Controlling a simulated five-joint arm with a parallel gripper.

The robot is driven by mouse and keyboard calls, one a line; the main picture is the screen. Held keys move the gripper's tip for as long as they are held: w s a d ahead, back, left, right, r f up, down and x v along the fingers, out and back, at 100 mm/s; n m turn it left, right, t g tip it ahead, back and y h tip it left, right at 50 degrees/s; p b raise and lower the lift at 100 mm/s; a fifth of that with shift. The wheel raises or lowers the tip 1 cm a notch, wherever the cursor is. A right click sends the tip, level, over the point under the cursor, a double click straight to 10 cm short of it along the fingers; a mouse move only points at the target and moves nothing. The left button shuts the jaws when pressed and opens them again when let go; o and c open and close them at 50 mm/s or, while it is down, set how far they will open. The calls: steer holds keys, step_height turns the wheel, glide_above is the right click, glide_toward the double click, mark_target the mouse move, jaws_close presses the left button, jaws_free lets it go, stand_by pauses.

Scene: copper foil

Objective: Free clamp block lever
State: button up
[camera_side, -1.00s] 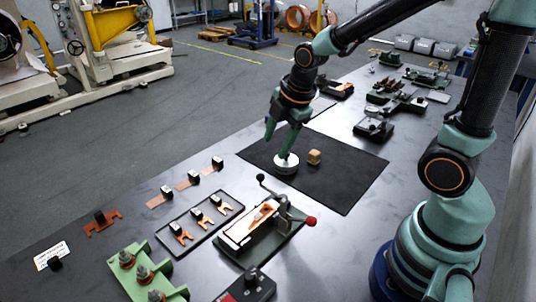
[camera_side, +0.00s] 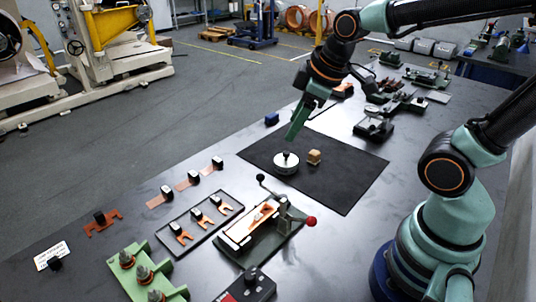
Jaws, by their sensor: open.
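The clamp fixture (camera_side: 262,232) is a green base holding a bright framed bed with a copper-coloured piece in it, at the front centre. A thin lever with a black ball end (camera_side: 261,178) rises at its back, and a red knob (camera_side: 311,221) sticks out at its right. A white round weight (camera_side: 286,167) with a black knob stands on the black mat, with a small tan wooden block (camera_side: 314,157) just right of it. My gripper (camera_side: 291,137) is open and empty, above and apart from the weight. The fingers are seen nearly edge-on.
A tray (camera_side: 185,243) with several copper pieces lies left of the fixture. More copper strips (camera_side: 160,198) lie behind it. A green stand with posts (camera_side: 128,262) is at the front left.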

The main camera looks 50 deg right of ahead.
steer(key=s+r+m, duration=0.2)
steer(key=s+m, duration=0.1)
steer(key=m, duration=0.3)
steer(key=m+g, duration=0.4)
steer(key=m, duration=0.4)
glide_above(259, 174)
steer(key=s, duration=0.3)
steer(key=w+a+f+m+g, duration=0.1)
steer(key=w+f+m+g, duration=0.4)
steer(key=w+f+m, duration=0.3)
steer(key=shift+n, duration=0.4)
steer(key=x, duration=0.8)
steer(key=d+x, duration=0.1)
steer(key=x, duration=0.3)
steer(key=shift+s+f, duration=0.1)
steer(key=shift+s, duration=0.05)
jaws_close()
